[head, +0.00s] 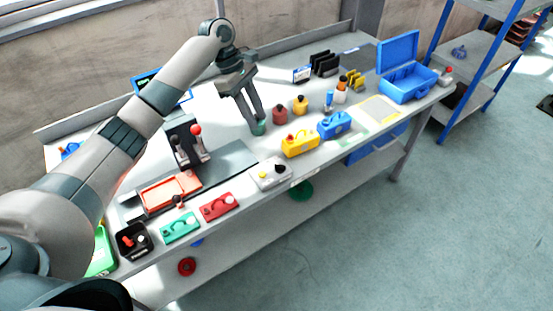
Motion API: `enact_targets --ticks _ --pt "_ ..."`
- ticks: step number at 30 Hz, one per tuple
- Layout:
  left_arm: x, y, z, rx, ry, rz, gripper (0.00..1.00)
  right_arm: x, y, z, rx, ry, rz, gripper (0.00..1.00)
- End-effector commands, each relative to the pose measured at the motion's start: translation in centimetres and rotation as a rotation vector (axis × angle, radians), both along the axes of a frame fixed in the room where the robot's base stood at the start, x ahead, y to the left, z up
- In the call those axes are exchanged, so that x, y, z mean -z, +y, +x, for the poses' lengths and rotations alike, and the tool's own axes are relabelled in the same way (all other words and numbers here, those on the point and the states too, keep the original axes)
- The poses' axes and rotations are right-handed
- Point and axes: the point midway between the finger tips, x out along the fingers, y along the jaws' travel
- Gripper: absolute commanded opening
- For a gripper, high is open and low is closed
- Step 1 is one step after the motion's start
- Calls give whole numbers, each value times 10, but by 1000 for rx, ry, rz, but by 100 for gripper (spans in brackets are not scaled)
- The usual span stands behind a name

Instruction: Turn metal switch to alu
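My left gripper (255,126) reaches down over the middle of the workbench. Its two fingers look spread, with a gap between them. A small dark green round thing (259,129) shows at its fingertips; I cannot tell whether they touch it. I cannot tell for sure which thing is the metal switch, and no "alu" label is readable. A stand with a red-knobbed lever (196,131) is left of the gripper. My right gripper is not in view.
Dark red (280,115) and yellow-orange (300,105) jars stand right of the gripper. Yellow (299,145), blue (335,125), red (220,206) and green (180,228) boxes line the front edge. An open blue case (408,84) stands at the right end. Floor in front is clear.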

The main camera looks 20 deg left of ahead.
Motion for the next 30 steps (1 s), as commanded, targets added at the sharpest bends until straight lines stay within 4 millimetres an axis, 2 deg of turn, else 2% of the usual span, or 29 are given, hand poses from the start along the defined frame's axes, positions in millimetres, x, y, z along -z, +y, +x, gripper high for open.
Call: enact_targets --ticks 5,11,17,30 --pt "3 -2 0 1 1 0 29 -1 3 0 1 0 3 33" --pt "17 -8 -1 2 2 -1 29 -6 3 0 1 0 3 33" --pt "43 -19 -3 1 3 -1 29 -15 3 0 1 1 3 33" --pt "117 -49 -8 1 3 0 29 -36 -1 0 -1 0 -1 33"
